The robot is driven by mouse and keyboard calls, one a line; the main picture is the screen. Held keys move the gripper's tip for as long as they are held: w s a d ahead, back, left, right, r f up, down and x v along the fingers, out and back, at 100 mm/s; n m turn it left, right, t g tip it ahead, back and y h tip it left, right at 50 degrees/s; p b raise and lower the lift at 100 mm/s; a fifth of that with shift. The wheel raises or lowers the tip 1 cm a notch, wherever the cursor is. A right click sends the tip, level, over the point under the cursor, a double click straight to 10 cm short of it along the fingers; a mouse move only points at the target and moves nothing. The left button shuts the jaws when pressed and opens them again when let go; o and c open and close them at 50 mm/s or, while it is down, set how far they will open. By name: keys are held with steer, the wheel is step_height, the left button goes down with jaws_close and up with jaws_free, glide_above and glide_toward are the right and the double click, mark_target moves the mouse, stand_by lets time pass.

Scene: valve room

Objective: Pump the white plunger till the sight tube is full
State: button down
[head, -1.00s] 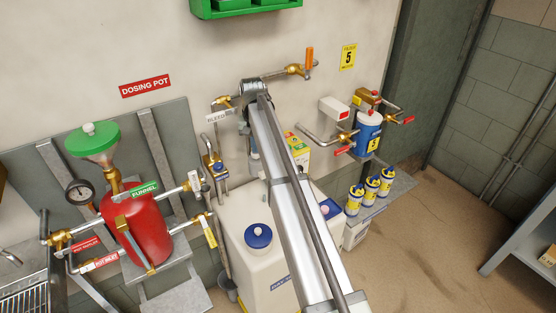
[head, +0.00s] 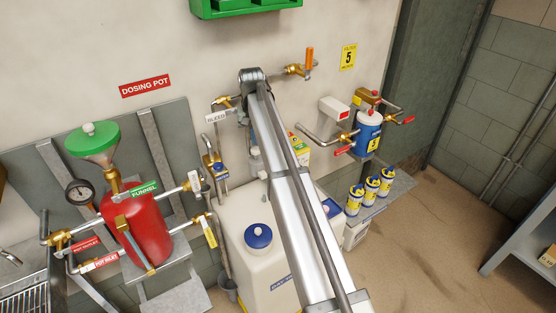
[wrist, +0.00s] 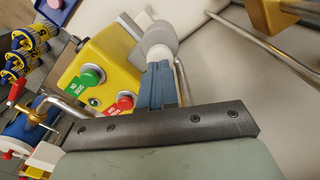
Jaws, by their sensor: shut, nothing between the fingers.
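A pale grey-white knob (wrist: 158,38), which looks like the plunger's top, shows just beyond my fingertips in the wrist view. In the head view a whitish piece of it (head: 256,160) shows above the white tank (head: 258,275), partly hidden by my arm. My gripper (wrist: 158,68) has its blue fingers together, empty, pointing at the knob. Whether they touch it I cannot tell. In the head view the gripper is mostly behind my arm. I cannot make out the sight tube or its level for certain.
A yellow box (wrist: 97,65) with green and red buttons stands close beside my fingers. Brass pipework with a BLEED tag (head: 216,117) is left of my arm. The red dosing pot (head: 140,230) stands further left, the blue filter (head: 368,133) to the right.

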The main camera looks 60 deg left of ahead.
steer(key=shift+f, duration=1.65)
steer(key=shift+r, duration=1.65)
steer(key=shift+f, duration=1.6)
steer(key=shift+r, duration=1.6)
